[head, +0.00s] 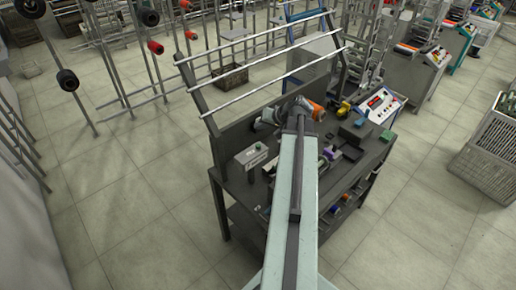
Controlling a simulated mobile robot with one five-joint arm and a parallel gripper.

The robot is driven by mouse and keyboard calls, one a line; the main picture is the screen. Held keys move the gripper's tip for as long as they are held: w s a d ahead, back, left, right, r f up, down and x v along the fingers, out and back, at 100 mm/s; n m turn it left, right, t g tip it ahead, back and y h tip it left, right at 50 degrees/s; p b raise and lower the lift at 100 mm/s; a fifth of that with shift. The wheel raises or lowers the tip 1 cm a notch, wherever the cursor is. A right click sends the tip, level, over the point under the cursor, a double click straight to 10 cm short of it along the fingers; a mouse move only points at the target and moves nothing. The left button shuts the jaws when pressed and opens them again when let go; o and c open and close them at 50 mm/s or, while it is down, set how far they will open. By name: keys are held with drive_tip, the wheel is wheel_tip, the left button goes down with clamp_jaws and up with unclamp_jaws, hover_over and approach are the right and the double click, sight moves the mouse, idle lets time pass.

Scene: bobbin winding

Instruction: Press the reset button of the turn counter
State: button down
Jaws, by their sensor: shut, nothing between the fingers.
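A small grey box (257,157) with a dark label and a small green patch stands at the left end of the dark workbench (229,188); it may be the turn counter. A blue-framed console (378,103) with a white panel and a red display stands at the bench's far right. I cannot tell for sure which is the turn counter, and no reset button can be made out. My arm reaches from the bottom edge over the middle of the bench. My fingers are hidden beyond the arm's far end, so their distance to either device cannot be seen.
A rack with several pale rods (259,67) rises behind the bench. An orange part (314,108) sits beside my arm's far end. Small dark trays (352,132) and a green item (388,135) lie at the right. A crate (487,150) stands far right; the floor in front is clear.

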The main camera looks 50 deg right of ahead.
sight(260, 146)
wheel_tip(260, 146, down, 8)
drive_tip(key=b, duration=0.6)
drive_tip(key=shift+r+b, duration=0.25)
drive_tip(key=shift+b, duration=0.05)
drive_tip(key=shift+r, duration=0.1)
idle(1.0)
drive_tip(key=shift+f+b, duration=0.3)
drive_tip(key=shift+f, duration=0.1)
drive_tip(key=shift+f+b, duration=0.5)
idle(0.6)
drive_tip(key=shift+r, duration=0.1)
drive_tip(key=shift+r+p, duration=0.8)
drive_tip(key=shift+p, duration=0.1)
